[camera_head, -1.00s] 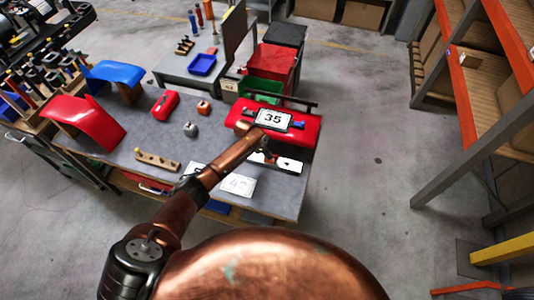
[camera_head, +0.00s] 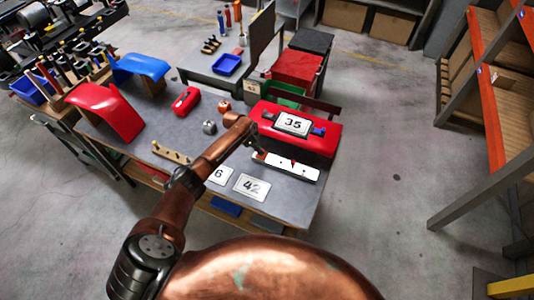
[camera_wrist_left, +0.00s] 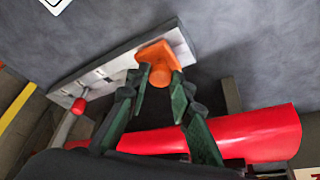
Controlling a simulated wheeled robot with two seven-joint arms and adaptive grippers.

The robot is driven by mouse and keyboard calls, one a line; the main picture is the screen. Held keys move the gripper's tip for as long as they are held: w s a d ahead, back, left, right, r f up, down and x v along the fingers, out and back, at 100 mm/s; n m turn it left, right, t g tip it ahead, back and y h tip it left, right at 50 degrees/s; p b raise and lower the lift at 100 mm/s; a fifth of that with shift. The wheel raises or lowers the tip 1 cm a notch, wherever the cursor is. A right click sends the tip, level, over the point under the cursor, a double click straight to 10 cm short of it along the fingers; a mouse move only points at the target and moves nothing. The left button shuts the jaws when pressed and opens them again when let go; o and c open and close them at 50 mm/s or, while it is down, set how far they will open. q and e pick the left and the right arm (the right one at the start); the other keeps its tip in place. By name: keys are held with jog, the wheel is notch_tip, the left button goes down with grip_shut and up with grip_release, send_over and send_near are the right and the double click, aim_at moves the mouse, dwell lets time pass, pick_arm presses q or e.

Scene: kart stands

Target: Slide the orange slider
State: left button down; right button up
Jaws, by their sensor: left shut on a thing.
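The orange slider (camera_wrist_left: 157,54) shows in the left wrist view at the right end of a pale switch panel (camera_wrist_left: 118,72). My left gripper (camera_wrist_left: 160,79) is shut on its orange knob, one dark green finger on each side. The fingers partly hide the slider. In the head view the panel (camera_head: 300,170) lies near the front right edge of the grey table, and my left gripper (camera_head: 257,148) is at its left end. The slider is too small there to tell clearly. My right gripper is not in view.
A red box-like body with a "35" plate (camera_head: 293,124) sits just behind the panel. A red-knobbed lever (camera_wrist_left: 79,105) is at the panel's other end. White number cards (camera_head: 251,187) lie on the table left of the panel. Open floor is right of the table.

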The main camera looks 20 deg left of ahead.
pick_arm(q)
jog(key=shift+a, duration=0.3)
jog(key=c, duration=1.9)
grip_release()
jog(key=shift+a, duration=0.1)
jog(key=shift+c, duration=0.2)
jog(key=shift+o, duration=1.3)
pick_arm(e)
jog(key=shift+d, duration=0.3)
pick_arm(q)
jog(key=shift+d, duration=0.2)
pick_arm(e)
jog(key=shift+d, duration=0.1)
pick_arm(q)
jog(key=v, duration=1.2)
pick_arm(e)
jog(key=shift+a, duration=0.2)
pick_arm(q)
jog(key=shift+w, duration=0.1)
